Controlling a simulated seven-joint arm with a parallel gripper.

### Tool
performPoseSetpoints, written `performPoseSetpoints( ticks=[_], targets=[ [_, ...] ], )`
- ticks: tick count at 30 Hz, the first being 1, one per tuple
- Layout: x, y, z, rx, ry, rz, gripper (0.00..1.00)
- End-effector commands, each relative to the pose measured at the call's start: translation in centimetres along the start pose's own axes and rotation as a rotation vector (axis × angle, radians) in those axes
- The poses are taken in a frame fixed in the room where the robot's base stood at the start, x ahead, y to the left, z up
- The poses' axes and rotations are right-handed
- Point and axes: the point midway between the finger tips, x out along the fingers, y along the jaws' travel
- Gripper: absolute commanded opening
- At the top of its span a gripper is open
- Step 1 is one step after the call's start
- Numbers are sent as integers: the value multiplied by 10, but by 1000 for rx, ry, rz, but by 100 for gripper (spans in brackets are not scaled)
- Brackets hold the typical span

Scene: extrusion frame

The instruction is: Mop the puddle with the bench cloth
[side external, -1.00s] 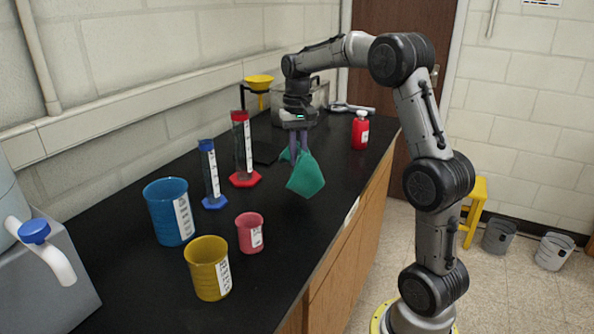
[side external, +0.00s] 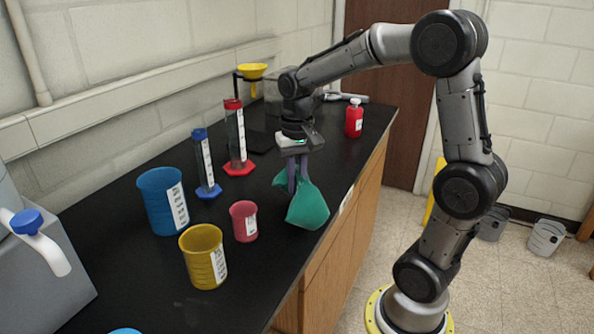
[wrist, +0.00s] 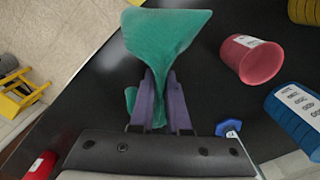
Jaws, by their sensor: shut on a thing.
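The green bench cloth (side external: 308,207) hangs in folds from my gripper (side external: 299,182), near the front edge of the bench. In the wrist view the cloth (wrist: 165,35) spreads out beyond the purple fingers of my gripper (wrist: 160,78), with a small fold showing to their left. The fingers are shut on it. The cloth looks held above the black bench top; whether its lower edge touches is hard to tell. I cannot make out a puddle in either view.
A pink beaker (side external: 244,222), yellow beaker (side external: 203,257) and blue beaker (side external: 162,200) stand left of the cloth. Blue-capped (side external: 206,165) and red-capped (side external: 236,140) cylinders stand behind. A red bottle (side external: 354,118) is at the far right. Bare bench top lies between cloth and pink beaker.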

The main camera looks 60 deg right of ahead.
Motion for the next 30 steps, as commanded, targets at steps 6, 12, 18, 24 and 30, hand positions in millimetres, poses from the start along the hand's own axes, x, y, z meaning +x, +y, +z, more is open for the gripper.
performPoseSetpoints(
  ticks=[6,12,18,24,30],
  targets=[
    [24,0,0,0,-3,1,0],
    [40,0,0,0,-1,1,0],
    [42,0,0,0,0,0,0],
    [42,0,0,0,0,0,32],
    [42,0,0,0,0,0,68]
  ],
)
